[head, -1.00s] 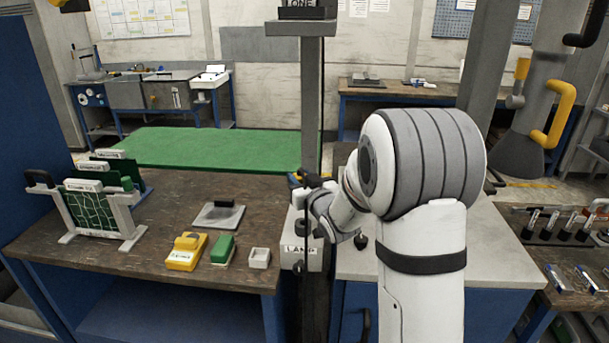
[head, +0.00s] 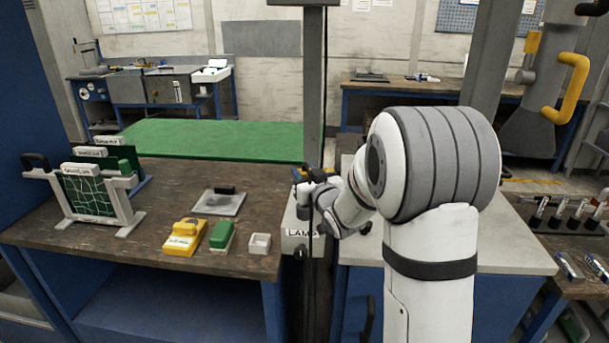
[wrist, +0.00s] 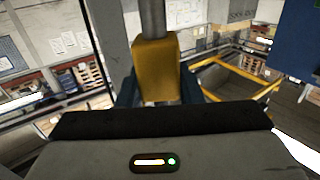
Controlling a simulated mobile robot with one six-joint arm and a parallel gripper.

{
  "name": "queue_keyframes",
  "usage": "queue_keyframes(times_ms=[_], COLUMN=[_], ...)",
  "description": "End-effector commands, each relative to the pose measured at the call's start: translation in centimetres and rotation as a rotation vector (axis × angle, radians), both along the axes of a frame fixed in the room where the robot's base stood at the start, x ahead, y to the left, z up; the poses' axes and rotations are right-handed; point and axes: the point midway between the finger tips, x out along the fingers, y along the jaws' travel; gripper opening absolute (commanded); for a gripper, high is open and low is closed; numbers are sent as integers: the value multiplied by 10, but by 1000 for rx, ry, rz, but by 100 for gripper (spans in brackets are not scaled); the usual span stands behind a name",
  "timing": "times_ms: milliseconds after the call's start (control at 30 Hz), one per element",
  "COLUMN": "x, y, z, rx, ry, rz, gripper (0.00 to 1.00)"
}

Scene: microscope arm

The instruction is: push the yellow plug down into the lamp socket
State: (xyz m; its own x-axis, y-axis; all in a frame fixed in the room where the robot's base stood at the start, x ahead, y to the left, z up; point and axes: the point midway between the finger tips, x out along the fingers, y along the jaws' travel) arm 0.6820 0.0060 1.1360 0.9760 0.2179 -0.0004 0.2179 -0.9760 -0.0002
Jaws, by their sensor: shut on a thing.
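In the wrist view my gripper (wrist: 157,92) is shut on the yellow plug (wrist: 157,70), a blocky yellow body with a thick grey cable rising from its top. The dark blue fingers flank it. In the head view my gripper (head: 306,178) is small, just above the grey box labelled LAMP (head: 299,237), beside the dark post; only a speck of yellow shows there. The socket opening is hidden in both views, so I cannot tell whether the plug touches or enters it.
A grey post (head: 313,90) and dark cable stand close by my gripper. A grey-topped bench (head: 500,245) lies right.

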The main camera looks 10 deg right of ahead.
Motion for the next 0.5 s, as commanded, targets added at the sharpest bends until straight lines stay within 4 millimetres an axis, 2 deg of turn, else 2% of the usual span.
queue_keyframes(times_ms=[33,133,500], x=[0,0,0], y=[0,0,1], z=[-8,-12,-13], rx=[0,0,0], ry=[-1,-1,-1], rz=[1,1,2], gripper=[8,8,8])
